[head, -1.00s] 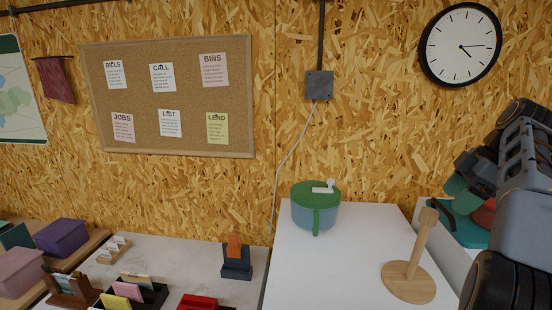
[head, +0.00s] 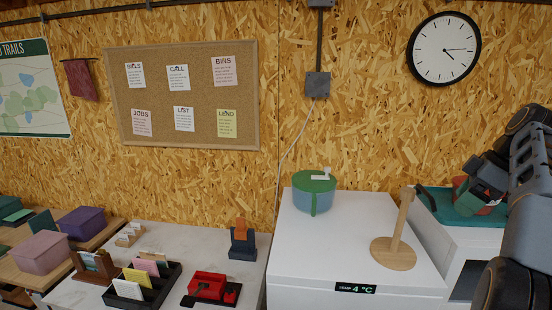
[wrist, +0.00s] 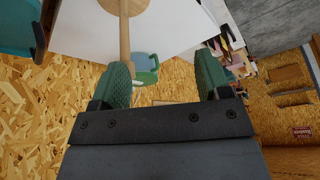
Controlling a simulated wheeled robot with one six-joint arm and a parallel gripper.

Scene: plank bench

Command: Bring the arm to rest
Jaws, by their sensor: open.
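My arm is raised at the right edge of the head view. My gripper (head: 477,198) has green fingers and appears in front of the teal tray there. In the wrist view my gripper (wrist: 161,64) is open, its two green fingers apart with nothing held between them. Beyond the fingers, a blue pot with a green lid (wrist: 146,66) and a wooden stand (wrist: 125,45) show at a distance.
The white fridge top (head: 330,255) holds the lidded pot (head: 315,197) and wooden stand (head: 394,250). A teal tray (head: 433,201) with a red item lies right. Left, a bench (head: 185,250) carries card holders and a black organiser (head: 155,295). The wall is behind.

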